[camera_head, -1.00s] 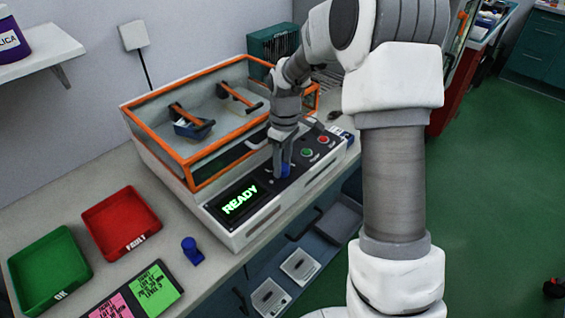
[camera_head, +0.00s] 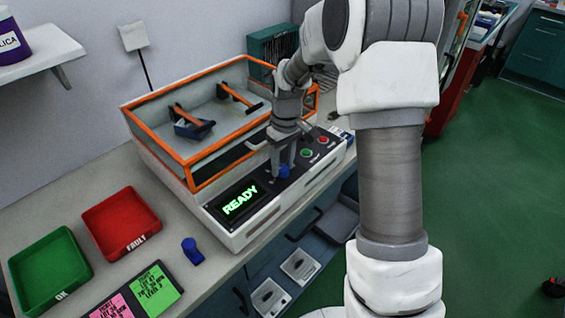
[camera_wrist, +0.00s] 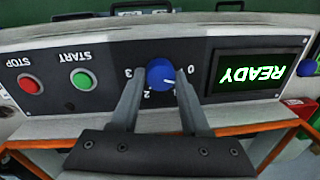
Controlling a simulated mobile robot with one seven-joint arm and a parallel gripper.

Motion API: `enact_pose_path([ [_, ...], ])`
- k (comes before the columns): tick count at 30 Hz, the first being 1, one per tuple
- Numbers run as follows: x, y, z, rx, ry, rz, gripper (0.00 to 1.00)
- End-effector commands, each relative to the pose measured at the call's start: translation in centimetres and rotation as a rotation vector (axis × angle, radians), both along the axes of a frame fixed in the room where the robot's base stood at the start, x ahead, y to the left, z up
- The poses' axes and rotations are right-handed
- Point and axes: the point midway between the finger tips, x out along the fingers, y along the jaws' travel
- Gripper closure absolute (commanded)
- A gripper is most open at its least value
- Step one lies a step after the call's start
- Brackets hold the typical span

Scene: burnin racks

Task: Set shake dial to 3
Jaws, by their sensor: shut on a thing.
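The blue shake dial (camera_wrist: 161,74) sits on the dark control panel (camera_wrist: 212,52), with printed numbers 0 to 3 around it, upside down in the wrist view. Its white mark points to the lower right there, on the side of 0 and 1; the exact setting is hard to read. My gripper (camera_wrist: 159,80) is shut on the dial, one finger on each side. In the head view the dial (camera_head: 284,172) shows below my gripper (camera_head: 284,167), which points down at the panel.
A READY screen (camera_wrist: 249,70) is beside the dial. A green START button (camera_wrist: 81,80) and red STOP button (camera_wrist: 30,84) are on the other side. The orange-rimmed shaker box (camera_head: 190,158) stands behind. Red (camera_head: 155,226) and green (camera_head: 80,282) trays lie left on the bench.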

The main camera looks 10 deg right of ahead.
Motion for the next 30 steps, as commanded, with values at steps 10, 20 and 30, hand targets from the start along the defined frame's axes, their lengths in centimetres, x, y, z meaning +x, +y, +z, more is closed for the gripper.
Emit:
enact_pose_path([
  [10,-0.07,0.01,0.07,0.000,0.000,-0.331,1.00],
  [20,-0.09,-0.01,0.13,-0.001,-0.001,-0.642,1.00],
  [30,-0.17,-0.05,0.18,0.000,-0.001,-0.966,1.00],
])
